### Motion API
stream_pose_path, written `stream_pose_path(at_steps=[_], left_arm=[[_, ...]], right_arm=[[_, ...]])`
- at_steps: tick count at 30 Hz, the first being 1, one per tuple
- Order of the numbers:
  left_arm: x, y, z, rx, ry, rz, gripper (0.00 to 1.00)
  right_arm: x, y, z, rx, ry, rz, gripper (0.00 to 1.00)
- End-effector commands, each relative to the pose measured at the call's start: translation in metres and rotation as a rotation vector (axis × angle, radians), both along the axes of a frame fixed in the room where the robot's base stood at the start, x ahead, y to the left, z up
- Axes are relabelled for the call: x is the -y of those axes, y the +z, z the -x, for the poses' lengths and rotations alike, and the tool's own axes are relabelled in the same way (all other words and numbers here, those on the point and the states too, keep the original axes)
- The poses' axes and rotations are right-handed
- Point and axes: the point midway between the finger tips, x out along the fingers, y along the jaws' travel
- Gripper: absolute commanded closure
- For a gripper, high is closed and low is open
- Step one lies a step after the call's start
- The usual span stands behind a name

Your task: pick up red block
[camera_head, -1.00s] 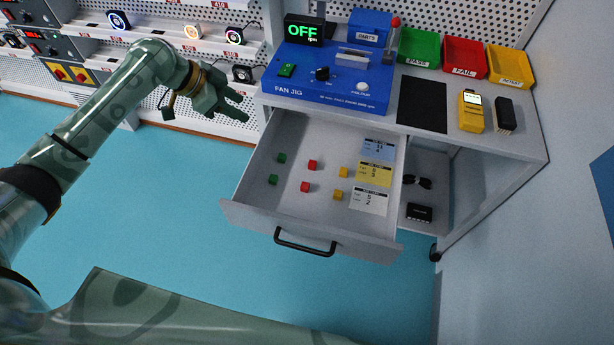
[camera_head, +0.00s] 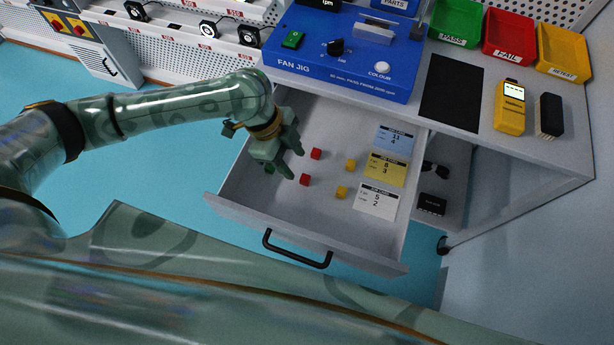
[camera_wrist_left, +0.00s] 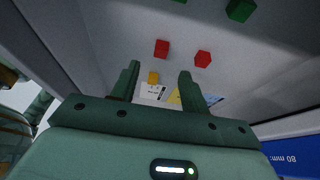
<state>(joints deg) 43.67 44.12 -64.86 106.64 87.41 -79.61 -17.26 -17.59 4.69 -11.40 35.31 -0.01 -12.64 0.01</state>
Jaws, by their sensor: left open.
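Two small red blocks lie in the open drawer (camera_head: 227,194), one farther back (camera_head: 316,154) and one nearer the front (camera_head: 305,180). Both show in the left wrist view, one at the left (camera_wrist_left: 162,48) and one at the right (camera_wrist_left: 203,59). My left gripper (camera_head: 295,165) is over the left part of the drawer, just left of the red blocks. Its fingers (camera_wrist_left: 158,75) are apart with nothing between them. A green block (camera_head: 269,170) is partly hidden by the gripper. My right gripper is not in view.
Two yellow blocks (camera_head: 342,192) and several job cards (camera_head: 386,169) lie right of the red blocks. The drawer's walls surround them. The blue fan jig (camera_head: 340,60) stands on the bench behind, with green, red and yellow bins (camera_head: 508,37) at the back right.

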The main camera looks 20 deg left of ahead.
Motion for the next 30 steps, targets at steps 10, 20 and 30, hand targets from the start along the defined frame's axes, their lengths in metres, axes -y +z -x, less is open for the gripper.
stream_pose_path(at_steps=[10,20,30], left_arm=[[0.011,-0.032,0.0,-0.002,0.0,0.001,0.55],[0.025,-0.066,-0.002,0.002,0.001,0.0,0.55],[0.025,-0.064,-0.002,0.003,0.001,-0.001,1.0]], right_arm=[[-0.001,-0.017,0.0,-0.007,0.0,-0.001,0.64],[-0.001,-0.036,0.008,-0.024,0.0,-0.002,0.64],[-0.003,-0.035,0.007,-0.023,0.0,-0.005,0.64]])
